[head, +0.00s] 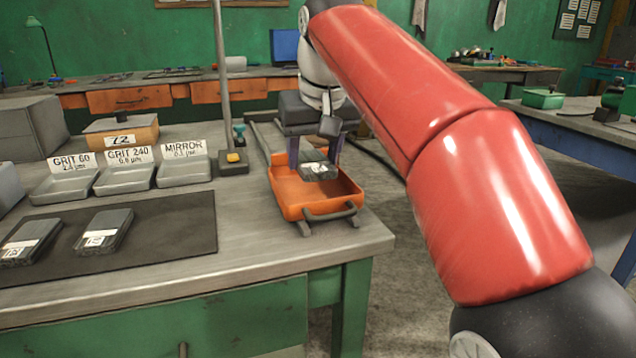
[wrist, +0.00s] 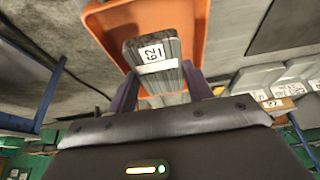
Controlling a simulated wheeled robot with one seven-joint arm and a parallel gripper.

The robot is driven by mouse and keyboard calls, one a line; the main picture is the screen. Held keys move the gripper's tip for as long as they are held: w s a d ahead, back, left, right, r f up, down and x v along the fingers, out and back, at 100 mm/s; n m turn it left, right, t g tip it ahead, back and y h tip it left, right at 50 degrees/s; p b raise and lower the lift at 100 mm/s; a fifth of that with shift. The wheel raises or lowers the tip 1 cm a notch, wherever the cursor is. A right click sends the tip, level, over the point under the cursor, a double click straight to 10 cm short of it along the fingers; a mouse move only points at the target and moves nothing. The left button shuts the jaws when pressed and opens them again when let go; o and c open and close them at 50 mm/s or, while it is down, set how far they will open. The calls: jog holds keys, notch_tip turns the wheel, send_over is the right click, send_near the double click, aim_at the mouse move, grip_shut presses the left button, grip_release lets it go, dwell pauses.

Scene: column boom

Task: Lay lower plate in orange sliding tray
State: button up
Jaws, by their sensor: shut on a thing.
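My gripper (head: 315,156) points down over the orange sliding tray (head: 325,211), its two fingers on either side of a dark grey plate with a white label (head: 318,171). In the wrist view the gripper (wrist: 160,88) is shut on this plate (wrist: 152,75), with the orange tray (wrist: 191,20) around and behind it. The plate lies flat, within the tray's outline, toward its back. I cannot tell whether it touches the tray floor. Two similar labelled plates lie on the dark mat, one at the left (head: 28,238) and one nearer the middle (head: 104,231).
Several labelled grey trays (head: 124,178) line the back of the mat (head: 165,237). The tray's front half is empty.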

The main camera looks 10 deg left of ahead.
aim_at(316, 165)
notch_tip(316, 165, down, 4)
jog(key=b, duration=0.4)
jog(key=shift+f, duration=0.2)
jog(key=shift+r, duration=0.2)
jog(key=shift+f, duration=0.1)
jog(key=o, duration=1)
jog(key=shift+f, duration=0.15)
jog(key=o, duration=0.4)
jog(key=shift+o, duration=0.2)
